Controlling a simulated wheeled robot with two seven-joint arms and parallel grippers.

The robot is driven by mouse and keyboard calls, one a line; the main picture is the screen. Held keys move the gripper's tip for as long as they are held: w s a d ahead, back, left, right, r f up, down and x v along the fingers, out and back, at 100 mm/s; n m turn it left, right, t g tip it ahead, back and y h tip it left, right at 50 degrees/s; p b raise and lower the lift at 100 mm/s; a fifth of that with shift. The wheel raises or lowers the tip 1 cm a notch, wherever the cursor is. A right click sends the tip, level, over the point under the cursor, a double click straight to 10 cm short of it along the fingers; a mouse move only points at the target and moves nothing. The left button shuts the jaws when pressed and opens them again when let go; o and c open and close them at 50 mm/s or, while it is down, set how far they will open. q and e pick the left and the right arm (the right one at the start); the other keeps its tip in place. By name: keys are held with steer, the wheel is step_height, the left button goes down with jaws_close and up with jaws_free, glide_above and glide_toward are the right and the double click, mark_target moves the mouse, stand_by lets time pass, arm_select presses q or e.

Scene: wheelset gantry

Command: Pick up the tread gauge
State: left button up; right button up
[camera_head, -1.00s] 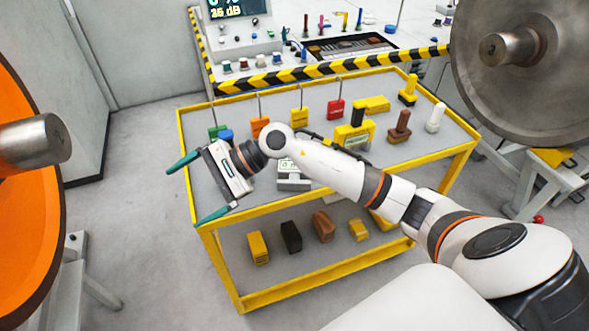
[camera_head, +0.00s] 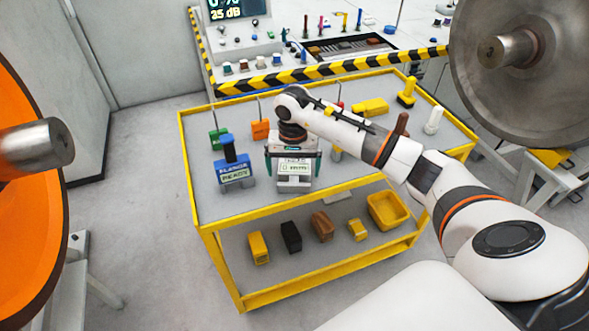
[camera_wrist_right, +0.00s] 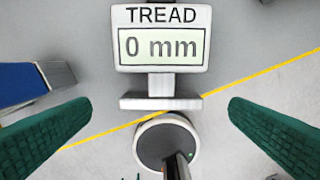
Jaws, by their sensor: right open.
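The tread gauge (camera_head: 294,181) is a pale grey block with a small display, standing on the top shelf of the yellow-framed cart. My right gripper (camera_head: 293,169) is over the gauge, pointing down. My left gripper is not in view.
A blue flange gauge (camera_head: 234,173) stands just left of the tread gauge. A brown-handled tool (camera_head: 402,124) and a white one (camera_head: 434,119) stand right. The lower shelf holds several blocks and a yellow bin (camera_head: 388,211).

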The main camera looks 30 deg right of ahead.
mark_target(294, 183)
steer(key=f, duration=0.1)
steer(key=f+p, duration=0.1)
steer(key=f, duration=0.1)
steer(key=f+p, duration=0.1)
steer(key=shift+s+a+f, duration=0.1)
steer(key=shift+s+f, duration=0.15)
steer(key=shift+f, duration=0.6)
steer(key=c, duration=1.2)
steer(key=shift+w+r, duration=0.1)
steer(key=shift+r, duration=0.05)
steer(key=shift+c, duration=0.4)
